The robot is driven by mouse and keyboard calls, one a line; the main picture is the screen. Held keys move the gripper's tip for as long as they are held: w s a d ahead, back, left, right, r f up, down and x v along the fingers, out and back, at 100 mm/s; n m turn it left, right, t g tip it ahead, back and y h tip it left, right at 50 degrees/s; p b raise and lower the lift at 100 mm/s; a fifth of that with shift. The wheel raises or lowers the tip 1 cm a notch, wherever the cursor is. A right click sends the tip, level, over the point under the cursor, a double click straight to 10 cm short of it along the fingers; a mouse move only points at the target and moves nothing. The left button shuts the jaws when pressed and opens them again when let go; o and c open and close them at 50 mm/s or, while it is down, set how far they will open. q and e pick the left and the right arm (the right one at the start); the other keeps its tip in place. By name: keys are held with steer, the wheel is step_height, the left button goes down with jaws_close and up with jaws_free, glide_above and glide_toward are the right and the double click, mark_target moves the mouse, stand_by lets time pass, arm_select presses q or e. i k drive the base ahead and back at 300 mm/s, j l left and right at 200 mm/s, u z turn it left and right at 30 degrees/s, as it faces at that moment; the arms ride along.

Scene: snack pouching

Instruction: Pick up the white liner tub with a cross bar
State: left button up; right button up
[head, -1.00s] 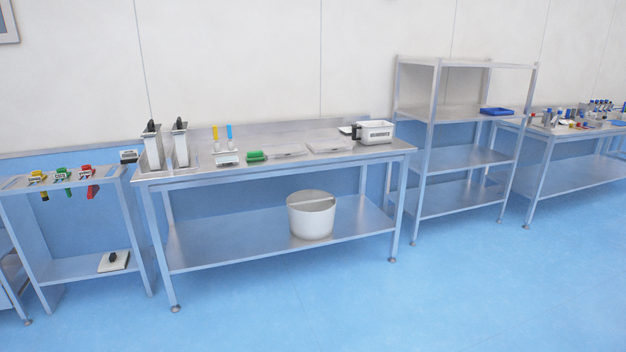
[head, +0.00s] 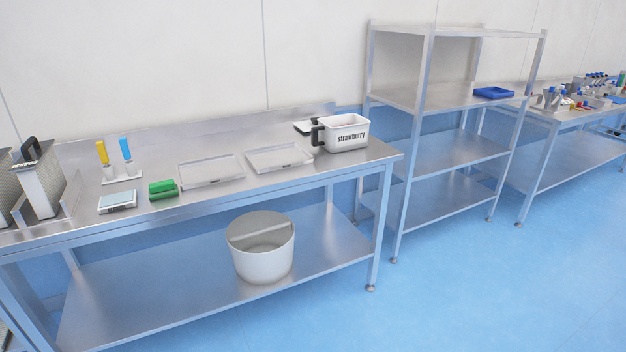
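The white liner tub (head: 263,264) stands upright on the lower shelf of the steel table, in the head view just left of the middle. It is round, with a flat bar (head: 258,227) across its open top. The part of its opening that I see looks empty. Neither of my grippers is in view.
A steel rack (head: 383,150) stands right. The blue floor (head: 450,290) in front is clear.

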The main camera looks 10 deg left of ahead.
mark_target(260, 244)
steer(key=i+l+u, duration=0.1)
steer(key=i, duration=0.45)
steer(key=i+l+u, duration=0.1)
steer(key=i, duration=0.45)
steer(key=i+l, duration=0.25)
steer(key=i, duration=0.3)
steer(key=i+u, duration=0.05)
